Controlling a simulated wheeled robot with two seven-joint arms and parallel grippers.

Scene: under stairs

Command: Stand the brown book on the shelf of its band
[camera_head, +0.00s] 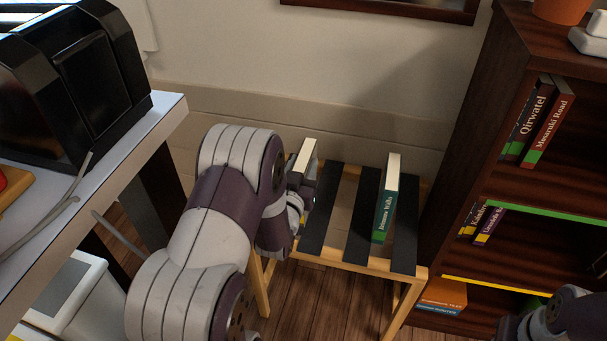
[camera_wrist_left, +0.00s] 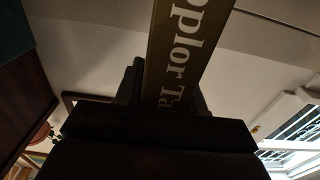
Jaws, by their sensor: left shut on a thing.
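My left gripper (camera_head: 301,190) is shut on the brown book (camera_head: 312,165), just above the left part of a slatted stool (camera_head: 342,217). The book's pale page edge faces up; the arm hides much of it. In the left wrist view the brown spine (camera_wrist_left: 186,45) shows pale letters reading in part "pplor Ta"; no colour band shows. The dark bookcase (camera_head: 468,130) stands at the right. It has a green edge strip (camera_head: 550,211) and a lower yellow strip (camera_head: 500,286). My right gripper is out of view; only part of the right arm shows at lower right.
A teal book (camera_head: 384,210) with a green foot stands on the stool. Green-footed books (camera_head: 548,120) stand above the green strip, yellow-footed books (camera_head: 488,224) above the yellow one. An orange book (camera_head: 442,293) is below. Bare board lies right of these books. A desk (camera_head: 150,125) is left.

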